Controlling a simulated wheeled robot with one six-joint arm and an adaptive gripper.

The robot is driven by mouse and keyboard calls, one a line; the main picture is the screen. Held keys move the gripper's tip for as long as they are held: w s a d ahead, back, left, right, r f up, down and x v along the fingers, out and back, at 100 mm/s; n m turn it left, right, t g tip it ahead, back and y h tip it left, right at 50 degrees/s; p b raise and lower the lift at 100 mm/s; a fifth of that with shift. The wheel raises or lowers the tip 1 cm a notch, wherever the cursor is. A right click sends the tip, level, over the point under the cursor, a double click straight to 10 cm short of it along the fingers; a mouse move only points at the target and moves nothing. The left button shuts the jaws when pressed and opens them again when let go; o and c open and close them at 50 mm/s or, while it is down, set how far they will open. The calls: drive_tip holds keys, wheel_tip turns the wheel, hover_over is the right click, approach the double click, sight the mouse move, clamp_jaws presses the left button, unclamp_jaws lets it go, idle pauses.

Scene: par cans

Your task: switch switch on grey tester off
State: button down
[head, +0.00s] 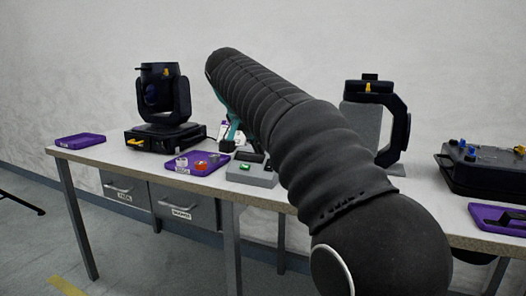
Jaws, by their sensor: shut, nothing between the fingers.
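The grey tester (262,178) sits near the front edge of the table, just left of my arm. A lit green button shows on its front left and a dark part on its top. The arm covers its right side, and I cannot make out the switch or its position. My gripper (229,146) appears to be the teal and dark part hanging below the arm's far end. It is small and partly hidden behind the arm. It looks shut and empty, close to the tester's upper left; I cannot tell whether it touches.
The table (112,153) holds a black moving-head light (162,105) at left and purple trays (197,164), one with small parts. Right of my arm stand a black yoke-shaped fixture (396,128) and a dark box with blue knobs (480,170). Two drawers hang below.

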drive_tip(key=v, duration=0.6)
drive_tip(key=shift+s+a+f, duration=0.35)
drive_tip(key=shift+f, duration=0.05)
